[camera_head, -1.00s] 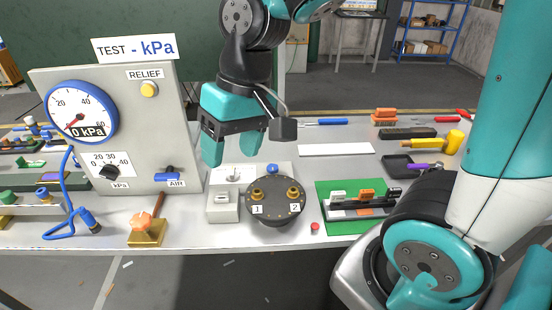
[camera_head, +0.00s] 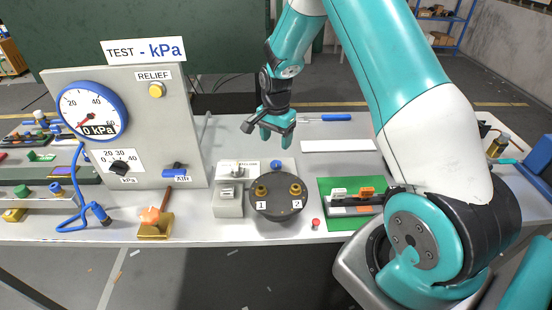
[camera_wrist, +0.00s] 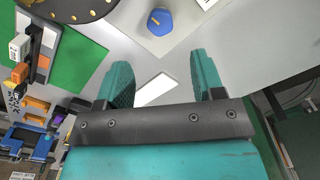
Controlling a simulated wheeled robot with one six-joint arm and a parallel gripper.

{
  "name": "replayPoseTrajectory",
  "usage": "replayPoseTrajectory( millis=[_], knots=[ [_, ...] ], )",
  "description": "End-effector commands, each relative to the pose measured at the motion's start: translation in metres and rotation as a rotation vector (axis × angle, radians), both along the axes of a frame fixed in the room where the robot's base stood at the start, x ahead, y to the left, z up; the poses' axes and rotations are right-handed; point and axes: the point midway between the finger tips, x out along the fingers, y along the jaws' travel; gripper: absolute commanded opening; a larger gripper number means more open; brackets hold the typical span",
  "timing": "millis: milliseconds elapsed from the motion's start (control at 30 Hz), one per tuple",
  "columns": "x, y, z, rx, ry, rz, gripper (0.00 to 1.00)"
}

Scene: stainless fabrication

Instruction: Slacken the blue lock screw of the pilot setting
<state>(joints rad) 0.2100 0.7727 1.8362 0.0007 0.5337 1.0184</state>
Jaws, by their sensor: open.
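The blue lock screw (camera_head: 276,165) is a small blue knob on a pale plate (camera_head: 248,167) just behind the dark round disc (camera_head: 280,210) with brass fittings 1 and 2. In the wrist view the screw (camera_wrist: 160,21) is a blue faceted knob with a yellow mark on top, near the top edge. My gripper (camera_head: 275,141) is above the bench behind the screw. Its teal fingers are apart, with nothing between them but a view of the bench (camera_wrist: 165,76). The screw lies beyond the fingertips, not between them.
The gauge panel (camera_head: 130,130) stands left of the disc. A grey block (camera_head: 229,202) sits left of the disc, and a green mat (camera_head: 345,188) with small parts lies to the right. A small red button (camera_head: 316,224) is near the front edge. A white strip (camera_head: 338,146) lies behind.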

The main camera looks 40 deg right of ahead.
Motion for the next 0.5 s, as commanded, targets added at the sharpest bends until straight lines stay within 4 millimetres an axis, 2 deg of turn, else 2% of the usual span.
replayPoseTrajectory(
  millis=[200,400,500],
  knots=[
    [-0.001,0.001,-0.048,0.002,0.004,0.002,0.62],
    [0.0,0.0,-0.078,0.001,0.001,0.002,0.62],
    [0.0,0.0,-0.086,0.0,0.0,0.002,0.62]
  ],
)
